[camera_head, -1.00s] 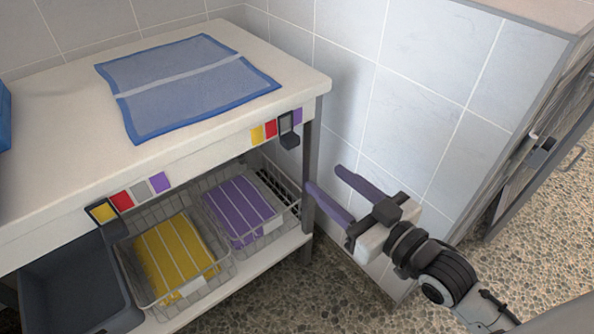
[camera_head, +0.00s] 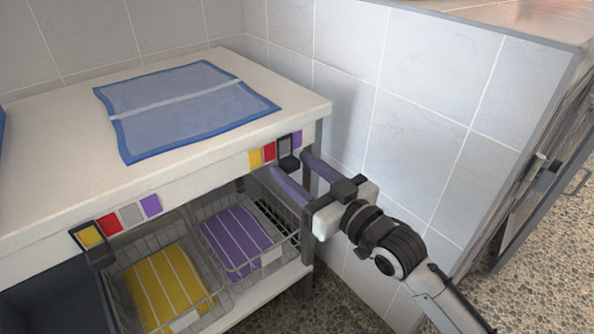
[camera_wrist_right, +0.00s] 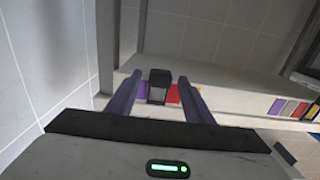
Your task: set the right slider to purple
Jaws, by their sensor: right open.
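The right slider (camera_head: 286,148) is a dark frame with a block-like tab on the table's front edge. It sits over the third swatch, between the red swatch (camera_head: 269,151) and the purple swatch (camera_head: 297,138) at the right end. My right gripper (camera_head: 291,165) is open, its two purple fingers pointing at the slider. In the right wrist view the slider (camera_wrist_right: 158,84) shows between the open fingertips (camera_wrist_right: 161,78), with purple (camera_wrist_right: 142,91) on its left and red (camera_wrist_right: 173,95) on its right. I cannot tell whether the fingers touch it. My left gripper is out of view.
A left slider (camera_head: 93,253) frames yellow on another colour strip. A blue towel (camera_head: 190,105) lies on the table (camera_head: 45,165). Below are wire baskets with a yellow towel (camera_head: 160,285) and a purple towel (camera_head: 235,235). A tiled wall (camera_head: 420,130) stands close on the right.

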